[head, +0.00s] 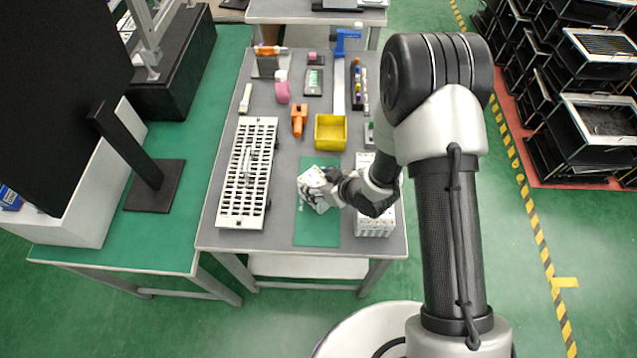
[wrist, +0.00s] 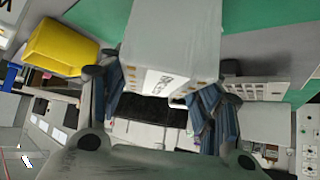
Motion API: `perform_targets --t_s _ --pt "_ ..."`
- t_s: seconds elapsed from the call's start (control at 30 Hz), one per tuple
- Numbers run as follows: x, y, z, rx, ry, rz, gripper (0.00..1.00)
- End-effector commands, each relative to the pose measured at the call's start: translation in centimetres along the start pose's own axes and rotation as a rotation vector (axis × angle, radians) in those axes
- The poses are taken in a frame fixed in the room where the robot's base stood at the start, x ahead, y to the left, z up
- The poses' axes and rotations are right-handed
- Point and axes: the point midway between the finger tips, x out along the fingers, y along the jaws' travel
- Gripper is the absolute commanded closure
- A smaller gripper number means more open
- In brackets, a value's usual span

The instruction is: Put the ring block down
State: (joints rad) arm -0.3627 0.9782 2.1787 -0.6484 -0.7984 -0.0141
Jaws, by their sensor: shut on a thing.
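The ring block (head: 313,194) is a white block with small markings, seen tilted over the green mat (head: 318,232) on the grey table. My gripper (head: 331,182) reaches it from the right and is shut on it. In the wrist view the block (wrist: 172,42) sits between the two blue-padded fingers of my gripper (wrist: 162,92). I cannot tell whether its lower edge touches the mat. My gripper hides part of its right side.
A long white slotted rack (head: 247,175) stands left of the mat. A white perforated block (head: 375,222) is close on the right, partly behind my arm. A yellow bin (head: 330,133) and an orange item (head: 299,120) lie beyond. The mat's near part is clear.

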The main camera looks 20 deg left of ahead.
Motion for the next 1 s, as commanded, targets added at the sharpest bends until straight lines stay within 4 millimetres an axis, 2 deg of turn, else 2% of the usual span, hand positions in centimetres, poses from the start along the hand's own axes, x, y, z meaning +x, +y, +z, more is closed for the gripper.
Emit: perform_targets --t_s 0.13,0.17,0.43,0.87,1.0 --pt "0.3 0.0 0.3 0.000 0.001 0.000 0.76" --pt "0.3 0.0 0.3 0.000 -0.001 0.000 0.41" --pt "0.2 0.0 0.2 0.000 -0.001 0.000 0.23" --pt "-0.1 0.0 -0.1 0.000 -0.001 0.000 0.22" --pt "-2.4 0.1 -0.1 0.003 -0.001 0.001 0.22"
